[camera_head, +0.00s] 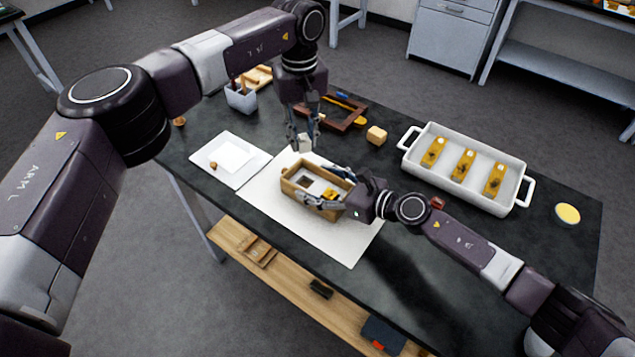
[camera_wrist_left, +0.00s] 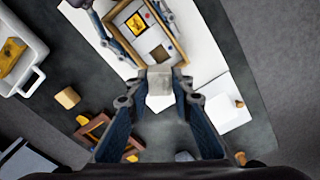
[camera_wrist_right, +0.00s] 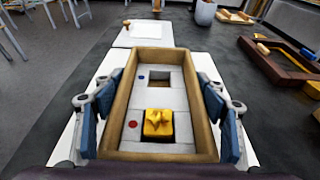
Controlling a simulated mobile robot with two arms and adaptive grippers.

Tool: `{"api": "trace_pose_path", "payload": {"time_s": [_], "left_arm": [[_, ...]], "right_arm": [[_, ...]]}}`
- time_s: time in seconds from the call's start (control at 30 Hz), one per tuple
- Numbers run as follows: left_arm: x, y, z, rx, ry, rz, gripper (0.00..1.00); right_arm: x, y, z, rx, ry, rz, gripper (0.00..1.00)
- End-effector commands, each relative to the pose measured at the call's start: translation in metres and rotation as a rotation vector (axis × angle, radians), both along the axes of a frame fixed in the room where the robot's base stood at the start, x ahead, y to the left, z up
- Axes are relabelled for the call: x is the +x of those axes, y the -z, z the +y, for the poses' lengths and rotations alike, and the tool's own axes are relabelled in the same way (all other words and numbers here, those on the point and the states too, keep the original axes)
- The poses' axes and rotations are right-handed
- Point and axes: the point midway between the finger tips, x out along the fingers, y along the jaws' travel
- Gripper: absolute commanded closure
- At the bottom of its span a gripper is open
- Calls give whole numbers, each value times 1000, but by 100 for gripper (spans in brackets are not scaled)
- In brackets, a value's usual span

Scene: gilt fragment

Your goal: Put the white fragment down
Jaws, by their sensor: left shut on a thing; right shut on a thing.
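The white fragment (camera_wrist_left: 159,82) is a small pale block between the fingertips of my left gripper (camera_wrist_left: 158,88). In the head view, my left gripper (camera_head: 303,140) holds the fragment (camera_head: 306,145) beyond the far rim of a wooden-framed box (camera_head: 290,188). Its exact height is unclear. My right gripper (camera_wrist_right: 160,115) is shut across the box (camera_wrist_right: 126,105), with one finger on each long side. Inside, a pale panel (camera_wrist_right: 158,105) has a gold piece (camera_wrist_right: 158,123) near a red dot, and an empty square opening (camera_wrist_right: 159,78) near a blue dot.
The box is over a white sheet (camera_head: 345,248) on the dark table. A white board (camera_head: 215,170) lies left of it. A brown frame (camera_head: 343,120), a wooden block (camera_head: 376,135) and a white tray (camera_head: 410,160) with several gold pieces are beyond and to the right.

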Motion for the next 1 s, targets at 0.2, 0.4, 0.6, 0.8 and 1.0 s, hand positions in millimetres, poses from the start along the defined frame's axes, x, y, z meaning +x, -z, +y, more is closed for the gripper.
{"api": "trace_pose_path", "payload": {"time_s": [0.2,0.4,0.6,0.8,1.0], "left_arm": [[0,0,0,0,0,0,97],[-5,3,-2,2,42,2,97],[-36,18,-12,9,300,6,97],[-81,34,-21,10,646,7,97],[-117,42,-26,5,893,1,97]], "right_arm": [[0,0,0,0,1,1,62],[0,0,0,0,1,1,62],[0,0,0,0,1,1,62],[0,0,0,0,1,1,62],[0,0,0,0,1,1,62]]}}
